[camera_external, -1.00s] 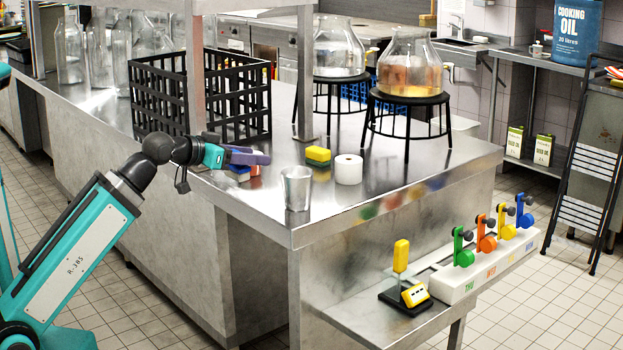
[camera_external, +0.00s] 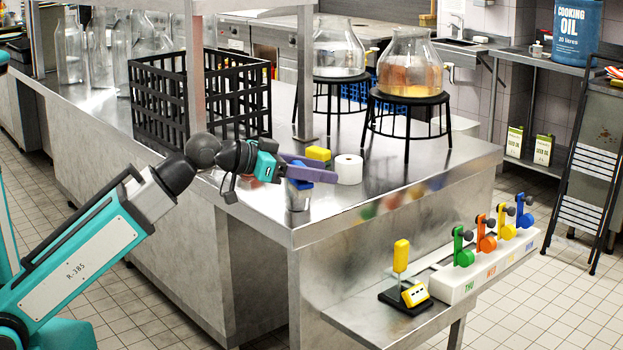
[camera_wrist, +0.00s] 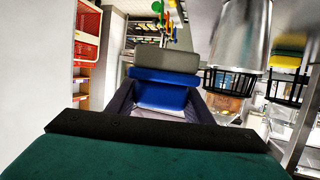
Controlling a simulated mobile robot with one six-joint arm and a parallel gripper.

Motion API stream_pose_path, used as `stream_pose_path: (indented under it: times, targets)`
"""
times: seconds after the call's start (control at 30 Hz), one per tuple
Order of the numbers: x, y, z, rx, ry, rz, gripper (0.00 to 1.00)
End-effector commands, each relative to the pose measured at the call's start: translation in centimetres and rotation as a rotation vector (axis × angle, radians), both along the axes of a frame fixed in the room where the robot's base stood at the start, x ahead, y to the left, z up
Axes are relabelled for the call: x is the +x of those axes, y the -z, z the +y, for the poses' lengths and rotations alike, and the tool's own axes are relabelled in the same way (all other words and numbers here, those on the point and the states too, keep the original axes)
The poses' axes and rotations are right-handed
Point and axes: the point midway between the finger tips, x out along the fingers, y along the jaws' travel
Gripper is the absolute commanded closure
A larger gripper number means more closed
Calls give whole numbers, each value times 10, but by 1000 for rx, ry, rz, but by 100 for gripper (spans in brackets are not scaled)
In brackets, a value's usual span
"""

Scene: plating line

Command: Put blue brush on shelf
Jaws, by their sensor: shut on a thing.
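My gripper (camera_external: 312,172), with purple fingers, is shut on the blue brush (camera_external: 300,184). In the wrist view the blue brush (camera_wrist: 165,78) lies crosswise between the two fingers, with a grey-olive part at its far side and a pale part nearer me. The fingers hide much of the brush. A low metal shelf (camera_external: 365,318) juts from the counter's end; I cannot tell whether it is the one meant.
The metal counter (camera_external: 375,195) holds a yellow-green sponge (camera_external: 318,153), a white roll (camera_external: 349,170), a black crate (camera_external: 145,95) and two glass jars on black stands. The low shelf carries a white lever block (camera_external: 485,268) and a yellow-handled tool (camera_external: 401,257). The shelf's front left is clear.

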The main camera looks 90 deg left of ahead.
Motion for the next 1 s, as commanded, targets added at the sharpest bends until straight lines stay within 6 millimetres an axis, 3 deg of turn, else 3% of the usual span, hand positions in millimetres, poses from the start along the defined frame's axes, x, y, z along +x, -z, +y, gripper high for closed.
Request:
stream_pose_path:
  times: [0.2,0.5,1.0]
  targets:
    - [38,46,-53,-1,83,3,76]
    - [79,105,-129,0,194,3,76]
    - [118,200,-264,0,375,2,76]
